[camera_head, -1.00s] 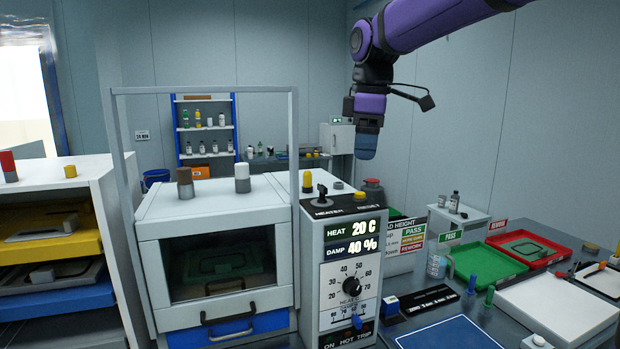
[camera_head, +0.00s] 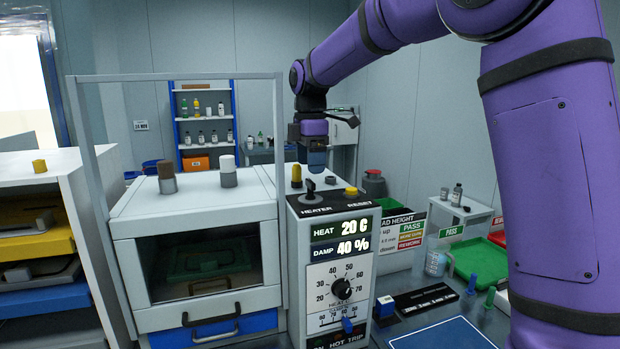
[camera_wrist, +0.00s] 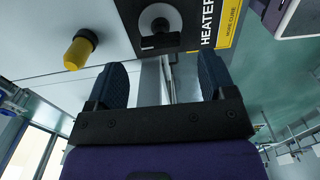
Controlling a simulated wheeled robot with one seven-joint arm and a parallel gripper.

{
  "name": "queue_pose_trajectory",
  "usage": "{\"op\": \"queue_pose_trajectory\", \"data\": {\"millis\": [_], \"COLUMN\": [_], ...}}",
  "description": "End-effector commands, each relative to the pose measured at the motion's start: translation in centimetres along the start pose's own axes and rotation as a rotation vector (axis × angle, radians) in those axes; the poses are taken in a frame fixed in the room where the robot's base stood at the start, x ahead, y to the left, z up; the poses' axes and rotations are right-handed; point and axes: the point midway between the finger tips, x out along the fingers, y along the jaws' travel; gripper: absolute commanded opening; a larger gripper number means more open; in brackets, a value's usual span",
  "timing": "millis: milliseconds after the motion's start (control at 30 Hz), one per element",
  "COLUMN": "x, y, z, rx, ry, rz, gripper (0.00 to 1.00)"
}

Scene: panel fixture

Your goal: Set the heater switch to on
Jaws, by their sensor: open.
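The heater switch (camera_head: 310,189) is a dark lever on a round base, on the black top plate of the control box, beside the HEATER label. In the wrist view the switch (camera_wrist: 160,28) is ahead of my fingertips, roughly centred between them. My gripper (camera_head: 316,163) hangs fingers down just above and behind the switch in the head view. In the wrist view my gripper (camera_wrist: 160,72) is open, with nothing between its two dark fingers. I see no contact with the switch, and the exact gap is hard to judge.
A yellow-topped knob (camera_head: 296,175) stands left of the switch; it also shows in the wrist view (camera_wrist: 81,50). A yellow reset button (camera_head: 351,191) is to its right. The box front (camera_head: 342,240) reads HEAT 20 C and DAMP 40 %. A white frame (camera_head: 180,78) stands at left.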

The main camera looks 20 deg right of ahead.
Motion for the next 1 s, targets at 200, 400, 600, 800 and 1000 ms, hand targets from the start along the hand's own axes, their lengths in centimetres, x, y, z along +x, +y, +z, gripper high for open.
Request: {"op": "queue_pose_trajectory", "data": {"millis": [200,400,600,800,1000], "x": [3.1,4.2,4.3,4.3,4.3], "y": [0.0,0.0,0.0,0.0,0.0], "z": [0.0,0.0,0.0,0.0,0.0], "rx": [0.0,0.0,0.0,0.001,0.001], "ry": [0.0,0.0,0.0,0.0,0.0], "rz": [-0.001,0.0,0.001,0.0,0.001], "gripper": [0.77,0.77,0.77,0.49,0.27]}}
